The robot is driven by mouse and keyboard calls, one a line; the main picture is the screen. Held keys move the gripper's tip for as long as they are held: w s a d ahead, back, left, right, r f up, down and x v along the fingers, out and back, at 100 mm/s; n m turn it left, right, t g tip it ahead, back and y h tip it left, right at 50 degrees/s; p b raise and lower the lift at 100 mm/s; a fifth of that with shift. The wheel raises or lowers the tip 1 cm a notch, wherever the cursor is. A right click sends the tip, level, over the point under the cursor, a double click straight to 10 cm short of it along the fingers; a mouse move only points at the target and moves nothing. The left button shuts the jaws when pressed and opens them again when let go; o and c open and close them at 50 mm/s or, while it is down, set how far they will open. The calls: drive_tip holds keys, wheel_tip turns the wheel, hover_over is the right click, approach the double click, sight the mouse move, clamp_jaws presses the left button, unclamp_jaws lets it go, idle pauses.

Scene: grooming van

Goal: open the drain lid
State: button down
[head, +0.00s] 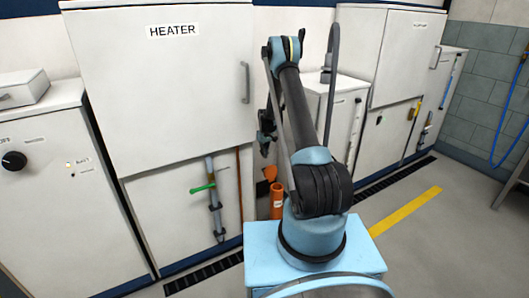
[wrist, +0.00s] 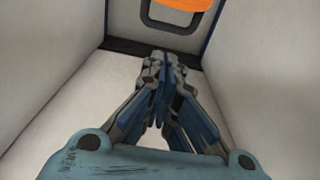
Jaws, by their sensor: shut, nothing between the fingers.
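In the head view, an orange upright pipe (head: 277,203) stands behind my arm's base. A small orange piece (head: 270,173), which looks like the drain lid, shows tilted just above it; whether they touch is unclear. In the wrist view, the lower edge of an orange rounded piece (wrist: 186,4) shows at the top, beyond my fingertips and apart from them. My gripper (wrist: 158,62) is shut and empty. In the head view my gripper (head: 265,145) hangs above the orange piece, partly hidden by my arm.
The white HEATER cabinet (head: 165,80) stands behind, with a grey pipe and green valve handle (head: 203,188) below. More white cabinets (head: 395,60) stand to the right. A dark floor grate (head: 200,275) runs along the cabinets. Floor at right is clear, with a yellow stripe (head: 405,212).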

sight(269, 172)
drive_tip(key=shift+s+d+f, duration=0.25)
drive_tip(key=shift+s+f, duration=0.3)
drive_tip(key=shift+f, duration=0.1)
drive_tip(key=shift+s+d+f, duration=0.25)
drive_tip(key=shift+s+f, duration=0.25)
drive_tip(key=shift+f, duration=0.15)
drive_tip(key=shift+s+d+f, duration=0.25)
drive_tip(key=shift+s+f, duration=0.3)
drive_tip(key=shift+f, duration=0.1)
